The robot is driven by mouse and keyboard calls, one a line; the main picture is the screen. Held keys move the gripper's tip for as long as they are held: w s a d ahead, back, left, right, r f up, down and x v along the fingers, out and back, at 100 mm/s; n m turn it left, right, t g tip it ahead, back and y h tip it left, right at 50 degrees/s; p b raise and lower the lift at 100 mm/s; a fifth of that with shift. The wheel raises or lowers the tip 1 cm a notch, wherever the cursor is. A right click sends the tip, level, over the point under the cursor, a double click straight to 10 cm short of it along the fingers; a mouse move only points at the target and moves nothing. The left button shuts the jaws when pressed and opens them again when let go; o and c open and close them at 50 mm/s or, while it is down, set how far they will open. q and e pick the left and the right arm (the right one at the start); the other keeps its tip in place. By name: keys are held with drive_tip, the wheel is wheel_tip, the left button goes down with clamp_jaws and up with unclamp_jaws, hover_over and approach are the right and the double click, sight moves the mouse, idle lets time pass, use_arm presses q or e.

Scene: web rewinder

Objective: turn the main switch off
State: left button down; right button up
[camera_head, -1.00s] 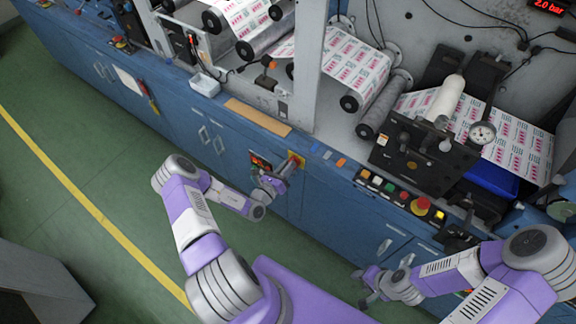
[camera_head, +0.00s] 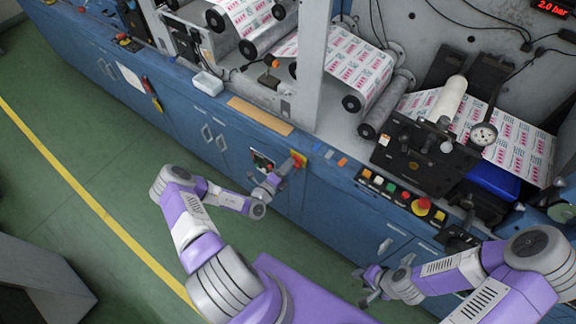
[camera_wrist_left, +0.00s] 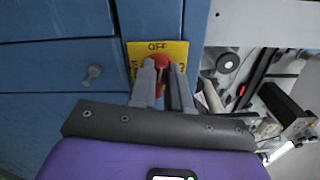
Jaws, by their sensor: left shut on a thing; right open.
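The main switch is a red knob (camera_wrist_left: 159,62) on a yellow plate (camera_wrist_left: 180,49) marked "OFF" at its top, fixed to the blue cabinet front. In the left wrist view my left gripper (camera_wrist_left: 162,72) is shut on the red knob, with its two grey fingers on either side. The fingers hide most of the knob, so I cannot tell its exact angle. My right gripper (camera_head: 365,284) is open and empty, low in front of the cabinet at the right.
A row of push buttons (camera_head: 391,188) and a red mushroom button (camera_head: 421,207) sit on the ledge right of the switch. Printed web and rollers (camera_head: 357,70) are above. Green floor (camera_head: 120,180) is free at the left.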

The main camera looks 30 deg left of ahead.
use_arm(q)
drive_tip(key=shift+f+n, duration=0.1)
drive_tip(key=shift+n, duration=1)
drive_tip(key=c, duration=1.1)
unclamp_jaws()
drive_tip(key=s, duration=0.7)
drive_tip(key=shift+s+a, duration=0.3)
drive_tip(key=shift+s, duration=0.05)
